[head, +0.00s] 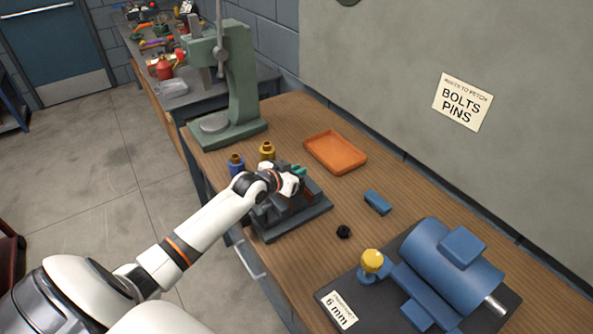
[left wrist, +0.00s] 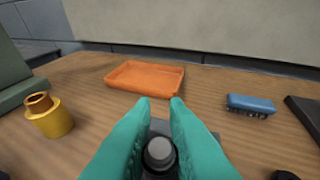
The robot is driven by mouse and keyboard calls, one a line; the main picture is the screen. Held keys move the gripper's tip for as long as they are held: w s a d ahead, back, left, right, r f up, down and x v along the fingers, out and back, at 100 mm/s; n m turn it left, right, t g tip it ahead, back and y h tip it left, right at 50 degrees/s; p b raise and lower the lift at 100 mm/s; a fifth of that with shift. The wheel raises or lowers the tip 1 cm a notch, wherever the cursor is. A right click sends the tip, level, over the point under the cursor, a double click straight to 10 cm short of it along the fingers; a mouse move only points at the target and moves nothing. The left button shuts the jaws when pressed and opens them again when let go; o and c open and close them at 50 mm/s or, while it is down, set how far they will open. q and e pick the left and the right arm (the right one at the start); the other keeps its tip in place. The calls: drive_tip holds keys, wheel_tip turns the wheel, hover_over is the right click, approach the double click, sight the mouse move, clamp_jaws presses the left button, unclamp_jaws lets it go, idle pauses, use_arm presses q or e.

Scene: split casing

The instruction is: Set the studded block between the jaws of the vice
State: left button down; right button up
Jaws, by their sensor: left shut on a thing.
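My left gripper (head: 299,171) has teal fingers and is over the dark grey vice (head: 292,222) on the bench. In the left wrist view the fingers (left wrist: 159,140) are shut on a dark piece with a round grey top, which I take to be a stud of the studded block (left wrist: 160,152). The fingers hide most of the block. The arm and gripper cover much of the vice, so I cannot tell whether the block touches the jaws. My right gripper is not in view.
An orange tray (head: 335,152), a blue brush-like block (head: 377,202) and a small black knob (head: 343,232) lie beyond and right of the vice. Blue (head: 236,165) and yellow (head: 267,151) cylinders stand behind it. A green press (head: 233,90) and a blue motor (head: 440,265) flank the area.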

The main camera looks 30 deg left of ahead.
use_arm(q)
drive_tip(key=shift+f+b, duration=0.3)
idle(0.5)
drive_tip(key=shift+f+b, duration=0.95)
drive_tip(key=shift+f, duration=0.45)
idle(0.8)
drive_tip(key=c, duration=1.3)
unclamp_jaws()
drive_tip(key=shift+c, duration=0.2)
drive_tip(key=shift+s+f, duration=0.1)
drive_tip(key=shift+f, duration=0.2)
wheel_tip(320, 180, up, 8)
drive_tip(key=p, duration=0.7)
drive_tip(key=shift+r+p, duration=0.25)
drive_tip(key=shift+p, duration=0.15)
drive_tip(key=shift+d+f, duration=0.1)
drive_tip(key=shift+f, duration=0.05)
